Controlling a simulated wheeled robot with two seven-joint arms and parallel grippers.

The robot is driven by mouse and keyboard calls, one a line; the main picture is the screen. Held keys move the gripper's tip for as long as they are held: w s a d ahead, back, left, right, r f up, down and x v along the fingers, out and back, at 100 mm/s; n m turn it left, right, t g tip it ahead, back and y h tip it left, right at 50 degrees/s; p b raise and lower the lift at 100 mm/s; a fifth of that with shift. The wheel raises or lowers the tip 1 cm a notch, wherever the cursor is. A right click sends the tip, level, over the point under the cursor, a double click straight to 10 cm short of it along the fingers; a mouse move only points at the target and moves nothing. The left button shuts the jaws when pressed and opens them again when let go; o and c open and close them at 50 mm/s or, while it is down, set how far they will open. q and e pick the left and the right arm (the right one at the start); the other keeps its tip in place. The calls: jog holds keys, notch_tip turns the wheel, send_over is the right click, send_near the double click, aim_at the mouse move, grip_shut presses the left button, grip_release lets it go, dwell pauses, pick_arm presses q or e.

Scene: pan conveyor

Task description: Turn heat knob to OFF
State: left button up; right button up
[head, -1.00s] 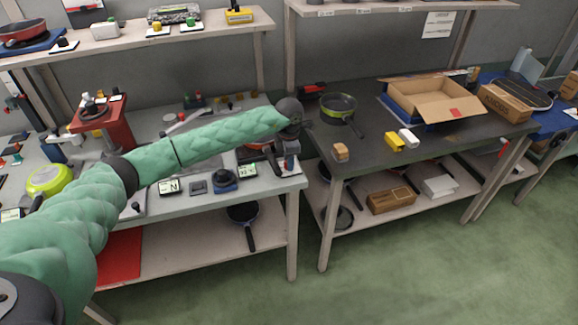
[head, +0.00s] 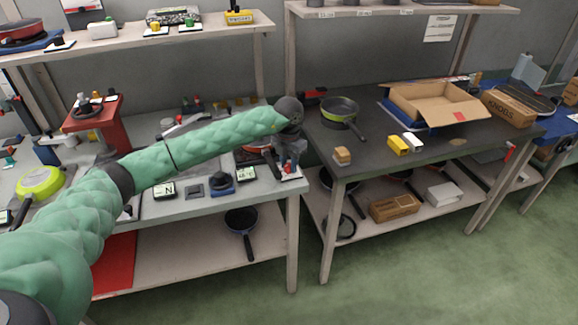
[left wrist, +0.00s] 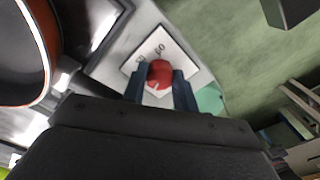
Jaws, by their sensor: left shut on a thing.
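The heat knob (left wrist: 159,72) is red and round with a pale mark on its lower part in the left wrist view. It sits on a white plate (left wrist: 178,52) whose dark lettering is partly covered and too blurred to read surely. My left gripper (left wrist: 162,84) is shut on the knob, one dark finger on either side. In the head view my left gripper (head: 290,168) reaches down to the right front corner of the left workbench (head: 240,202). There the knob is mostly hidden. My right gripper is not in view.
A dark pan with an orange rim (left wrist: 47,40) is close beside the left gripper. Small label plates and devices line the bench's front edge. The dark table (head: 400,174) to the right holds a green-rimmed pan (head: 341,106) and an open cardboard box (head: 437,104).

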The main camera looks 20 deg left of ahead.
pick_arm(q)
jog(key=n+b, duration=0.2)
jog(key=n, duration=0.1)
jog(key=shift+a+f, duration=0.1)
jog(key=shift+n, duration=0.8)
jog(key=shift+n+b, duration=0.5)
jog(key=shift+n, duration=0.1)
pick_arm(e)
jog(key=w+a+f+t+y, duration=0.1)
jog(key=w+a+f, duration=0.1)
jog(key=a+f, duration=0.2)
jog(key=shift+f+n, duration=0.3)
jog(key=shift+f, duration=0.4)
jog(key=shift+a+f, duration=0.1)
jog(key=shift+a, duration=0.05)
pick_arm(q)
jog(key=o, duration=0.7)
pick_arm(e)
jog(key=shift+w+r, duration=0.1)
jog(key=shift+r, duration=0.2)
